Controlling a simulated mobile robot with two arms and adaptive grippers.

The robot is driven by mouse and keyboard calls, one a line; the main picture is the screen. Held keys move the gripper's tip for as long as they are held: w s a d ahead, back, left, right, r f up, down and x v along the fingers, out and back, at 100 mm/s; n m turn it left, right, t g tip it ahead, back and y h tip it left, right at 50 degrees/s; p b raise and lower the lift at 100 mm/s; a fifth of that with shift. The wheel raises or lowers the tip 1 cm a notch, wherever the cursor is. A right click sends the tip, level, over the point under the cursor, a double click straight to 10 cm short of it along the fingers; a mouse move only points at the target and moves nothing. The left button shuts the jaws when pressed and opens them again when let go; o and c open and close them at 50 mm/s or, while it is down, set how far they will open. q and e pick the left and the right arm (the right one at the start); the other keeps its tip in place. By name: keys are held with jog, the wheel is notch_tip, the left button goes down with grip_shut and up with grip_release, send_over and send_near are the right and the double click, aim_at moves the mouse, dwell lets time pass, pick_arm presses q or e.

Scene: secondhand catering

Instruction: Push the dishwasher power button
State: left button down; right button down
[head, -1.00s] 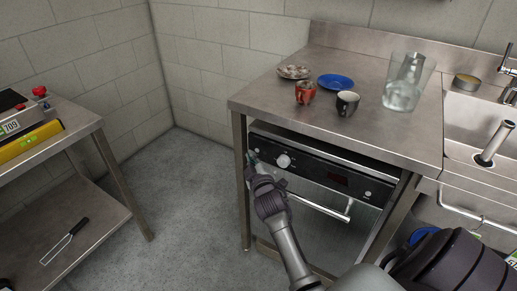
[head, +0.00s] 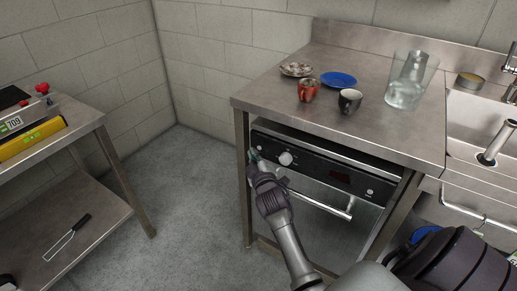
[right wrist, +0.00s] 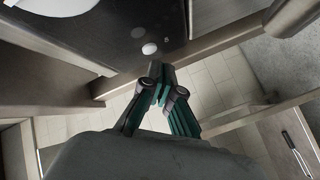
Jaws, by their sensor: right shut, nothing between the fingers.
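The dishwasher stands under the steel counter; its black control panel (head: 328,171) has a white knob (head: 286,158) near the left end and a dark red display. In the right wrist view a small white round button (right wrist: 149,48) and a fainter grey spot show on the dark panel (right wrist: 115,45). My right gripper (head: 254,158) is shut and empty at the panel's left end. Its fingertips also show in the right wrist view (right wrist: 162,78), just below the white button in the picture. I cannot tell whether they touch the panel. My left gripper is not in view.
On the counter (head: 270,95) stand a red cup (head: 307,90), a black-and-white cup (head: 349,101), a blue plate (head: 339,79), a patterned plate (head: 296,70) and a clear container (head: 405,93). The dishwasher handle (head: 322,205) juts out below the panel. A counter leg is close left of the gripper.

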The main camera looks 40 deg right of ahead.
jog(key=shift+w+d, duration=0.1)
jog(key=shift+d, duration=0.35)
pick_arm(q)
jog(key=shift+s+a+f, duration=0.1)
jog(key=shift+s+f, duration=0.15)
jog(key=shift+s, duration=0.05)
pick_arm(e)
jog(key=shift+w, duration=0.1)
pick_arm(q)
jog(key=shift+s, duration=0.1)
pick_arm(e)
jog(key=shift+d, duration=0.15)
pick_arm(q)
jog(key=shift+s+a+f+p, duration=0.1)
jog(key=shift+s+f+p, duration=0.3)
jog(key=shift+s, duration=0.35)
pick_arm(e)
jog(key=shift+s+a, duration=0.25)
jog(key=shift+a, duration=0.35)
